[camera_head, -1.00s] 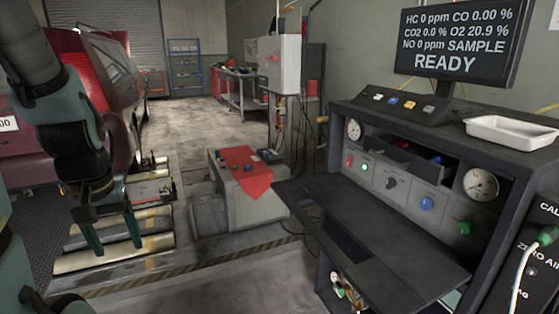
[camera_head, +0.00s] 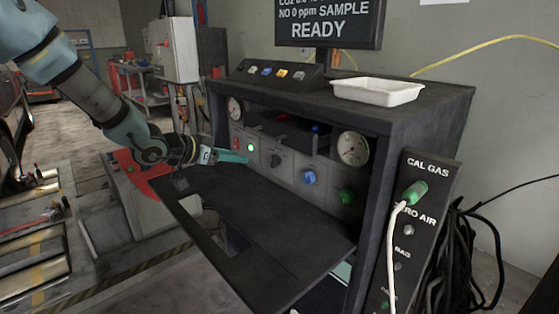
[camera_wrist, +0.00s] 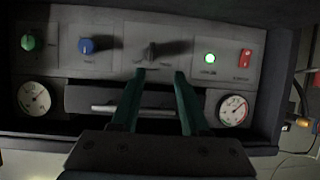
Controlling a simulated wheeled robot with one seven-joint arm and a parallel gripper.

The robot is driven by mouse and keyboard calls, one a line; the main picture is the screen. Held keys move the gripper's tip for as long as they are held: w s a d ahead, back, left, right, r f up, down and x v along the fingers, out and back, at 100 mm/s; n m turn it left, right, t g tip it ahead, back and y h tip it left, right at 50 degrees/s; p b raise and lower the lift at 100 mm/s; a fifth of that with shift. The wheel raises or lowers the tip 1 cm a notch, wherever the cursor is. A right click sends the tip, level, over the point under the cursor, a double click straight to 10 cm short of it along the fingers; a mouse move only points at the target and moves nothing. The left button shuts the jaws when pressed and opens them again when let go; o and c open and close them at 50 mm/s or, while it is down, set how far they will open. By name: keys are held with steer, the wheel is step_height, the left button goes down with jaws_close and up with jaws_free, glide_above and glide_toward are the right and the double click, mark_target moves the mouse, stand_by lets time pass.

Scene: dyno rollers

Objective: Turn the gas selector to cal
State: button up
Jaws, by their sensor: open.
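The dark selector knob (camera_head: 276,160) is on the grey front panel of the analyser bench, between the lit green button and the blue knob. In the wrist view the knob (camera_wrist: 151,52) lies just beyond and between my fingertips, with a shadow to its right. The small labels around it are too small to read, and I cannot tell where it points. My gripper (camera_head: 234,157) is open and empty in front of the panel's left part; it also shows in the wrist view (camera_wrist: 159,74). The monitor (camera_head: 328,22) reads SAMPLE and READY.
A blue knob (camera_head: 309,177), a green knob (camera_head: 346,197), a lit green button (camera_head: 250,148) and a red switch (camera_wrist: 246,58) flank it. A shelf (camera_head: 255,215) juts out below. The CAL GAS port board (camera_head: 415,235) with a white hose (camera_head: 391,250) stands right.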

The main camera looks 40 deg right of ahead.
mark_target(271, 158)
steer(key=shift+g, duration=0.3)
steer(key=x, duration=0.4)
steer(key=r+p+x, duration=0.1)
steer(key=x, duration=0.3)
steer(key=s+x, duration=0.1)
steer(key=x, duration=0.3)
steer(key=shift+d+r, duration=0.15)
steer(key=shift+d, duration=0.1)
jaws_close()
